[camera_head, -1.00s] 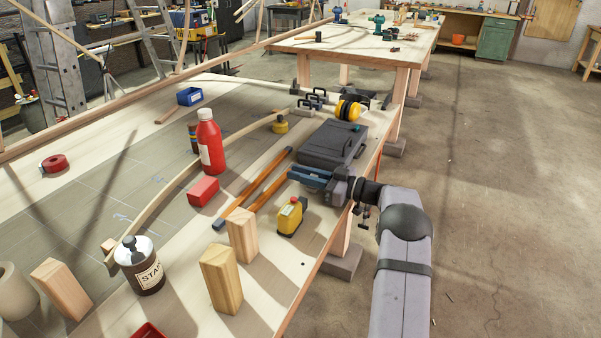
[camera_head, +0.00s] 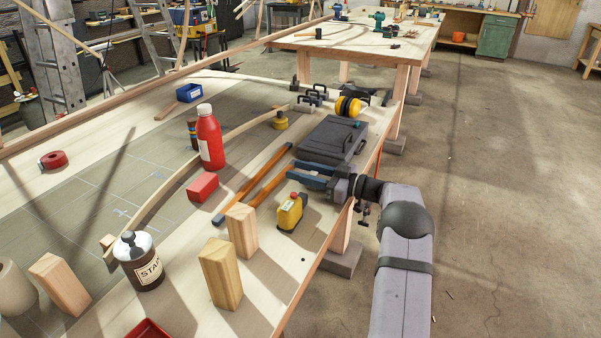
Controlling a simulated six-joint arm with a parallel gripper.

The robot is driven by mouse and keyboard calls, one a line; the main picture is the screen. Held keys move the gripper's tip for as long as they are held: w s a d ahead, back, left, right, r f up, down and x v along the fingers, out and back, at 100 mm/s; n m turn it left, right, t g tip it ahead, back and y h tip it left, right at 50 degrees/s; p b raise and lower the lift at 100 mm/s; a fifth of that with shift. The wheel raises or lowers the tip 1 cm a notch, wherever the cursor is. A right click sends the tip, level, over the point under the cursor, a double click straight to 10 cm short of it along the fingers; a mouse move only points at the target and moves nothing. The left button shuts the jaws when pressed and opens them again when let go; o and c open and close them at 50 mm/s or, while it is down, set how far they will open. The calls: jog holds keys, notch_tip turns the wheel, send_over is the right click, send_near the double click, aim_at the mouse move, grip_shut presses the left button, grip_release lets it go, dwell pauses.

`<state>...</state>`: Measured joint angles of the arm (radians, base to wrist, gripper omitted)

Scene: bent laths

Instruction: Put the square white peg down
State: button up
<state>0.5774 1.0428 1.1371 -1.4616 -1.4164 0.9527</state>
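My gripper (camera_head: 298,174) is above the right side of the near workbench, its blue fingers pointing left. The two fingers show apart, with a gap between them, and I see nothing held in the gap. I cannot make out a square white peg anywhere in the view. The orange-and-blue bars (camera_head: 259,183) lie just left of the fingertips.
A red bottle (camera_head: 210,142), a red block (camera_head: 203,187), pale wooden blocks (camera_head: 220,273) and a stain bottle (camera_head: 139,262) stand on the workbench (camera_head: 190,300). A bent lath (camera_head: 183,177) crosses it. Yellow ear defenders (camera_head: 348,107) lie behind the case.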

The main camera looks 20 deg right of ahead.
aim_at(317, 174)
jog(key=b+v, duration=0.1)
jog(key=v, duration=0.6)
jog(key=shift+w+r, duration=0.1)
jog(key=shift+r, duration=0.05)
jog(key=o, duration=0.3)
jog(key=shift+r, duration=0.1)
